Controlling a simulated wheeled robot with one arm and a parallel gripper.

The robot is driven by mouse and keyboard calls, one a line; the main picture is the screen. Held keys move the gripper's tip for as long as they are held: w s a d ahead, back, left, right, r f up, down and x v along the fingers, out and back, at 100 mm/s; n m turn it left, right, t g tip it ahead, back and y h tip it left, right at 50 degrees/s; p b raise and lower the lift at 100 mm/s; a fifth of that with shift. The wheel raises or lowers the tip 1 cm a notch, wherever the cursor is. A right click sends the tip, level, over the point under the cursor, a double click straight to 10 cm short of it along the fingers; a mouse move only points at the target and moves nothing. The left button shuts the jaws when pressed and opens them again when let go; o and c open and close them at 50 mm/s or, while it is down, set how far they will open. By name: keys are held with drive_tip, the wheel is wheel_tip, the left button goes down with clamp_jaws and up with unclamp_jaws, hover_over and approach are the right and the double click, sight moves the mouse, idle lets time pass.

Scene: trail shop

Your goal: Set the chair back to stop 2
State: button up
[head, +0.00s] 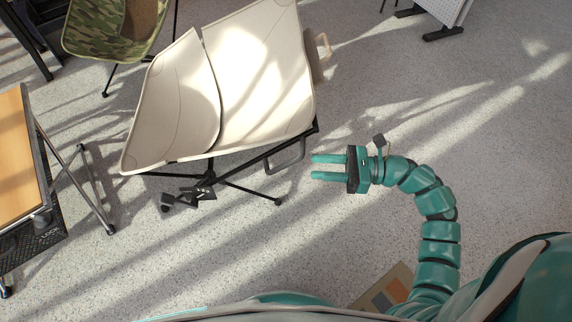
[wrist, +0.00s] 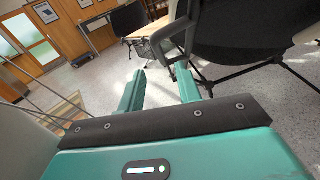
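The beige sling chair (head: 255,70) stands left of centre in the head view, on thin dark legs. A grey loop lever (head: 290,158) sticks out from its near right side. A small dark plate with pale marks (head: 198,192) shows below the near edge; I cannot read the marks. My gripper (head: 314,167) is open and empty, its two teal fingers pointing at the chair, a little right of the loop lever. In the wrist view the fingers (wrist: 158,91) are apart, with a grey loop (wrist: 172,38) ahead and the chair's dark underside (wrist: 245,30) at upper right.
A camouflage chair (head: 108,35) stands behind at upper left. A wooden-topped table (head: 15,150) with metal legs stands at the left edge. A white panel stand (head: 443,12) is at the top right.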

sight(286, 164)
drive_tip(key=a, duration=0.2)
drive_tip(key=a+b, duration=0.1)
drive_tip(key=a, duration=0.4)
drive_tip(key=shift+w+a+f+b, duration=0.1)
drive_tip(key=shift+w+a+b, duration=0.15)
drive_tip(key=shift+b, duration=0.1)
drive_tip(key=shift+w+a, duration=0.1)
drive_tip(key=shift+a, duration=0.6)
drive_tip(key=shift+c, duration=0.2)
clamp_jaws()
